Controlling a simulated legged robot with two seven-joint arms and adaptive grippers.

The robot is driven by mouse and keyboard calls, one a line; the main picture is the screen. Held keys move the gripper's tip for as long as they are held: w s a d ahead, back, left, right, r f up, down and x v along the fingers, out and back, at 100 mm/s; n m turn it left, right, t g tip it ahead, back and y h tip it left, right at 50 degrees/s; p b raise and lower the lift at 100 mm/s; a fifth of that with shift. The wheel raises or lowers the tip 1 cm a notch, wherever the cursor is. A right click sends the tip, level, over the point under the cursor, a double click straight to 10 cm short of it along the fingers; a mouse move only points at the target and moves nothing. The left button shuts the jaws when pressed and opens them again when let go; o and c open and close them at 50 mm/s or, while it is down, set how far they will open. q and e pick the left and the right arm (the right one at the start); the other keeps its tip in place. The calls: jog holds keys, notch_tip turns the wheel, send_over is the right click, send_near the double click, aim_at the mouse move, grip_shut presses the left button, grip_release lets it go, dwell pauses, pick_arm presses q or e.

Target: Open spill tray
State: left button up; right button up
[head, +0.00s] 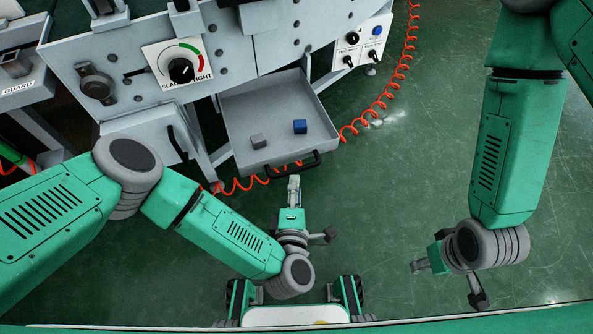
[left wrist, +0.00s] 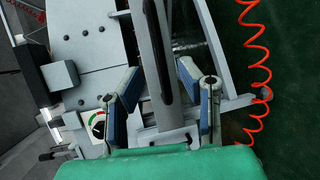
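The spill tray (head: 268,105) is a shallow grey tray extending out from under the machine front. A grey cube (head: 258,141) and a blue cube (head: 300,126) lie in it. Its black handle (head: 301,168) is on the front edge. My left gripper (head: 294,180) is just in front of the handle. In the left wrist view my left gripper (left wrist: 157,88) is open, its blue-padded fingers apart on either side of the handle bar (left wrist: 159,50); I see no grip on it. My right gripper (head: 418,266) hangs over bare floor at the right; its finger opening is unclear.
A dial panel (head: 181,65) is on the machine front, with a switch box (head: 362,45) to its right. A coiled orange hose (head: 393,85) runs down past the tray's right side and below it. The green floor (head: 400,180) at the right is clear.

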pick_arm(q)
jog(key=v, duration=0.5)
dwell(0.4)
jog(key=s+a+r+m+g+p, duration=0.3)
jog(key=s+a+m+g, duration=0.1)
jog(key=a, duration=0.5)
jog(key=s+a+r+m+g+y+p, duration=0.1)
jog(key=s+a+r+m+g+p, duration=0.3)
jog(key=a+m, duration=0.4)
jog(key=s+a+r+m+g+p, duration=0.3)
jog(key=s+a+m+g, duration=0.3)
jog(key=a, duration=0.5)
jog(key=shift+a+r+m+g+p, duration=0.35)
jog(key=shift+a+r+g, duration=0.1)
jog(key=shift+g, duration=0.15)
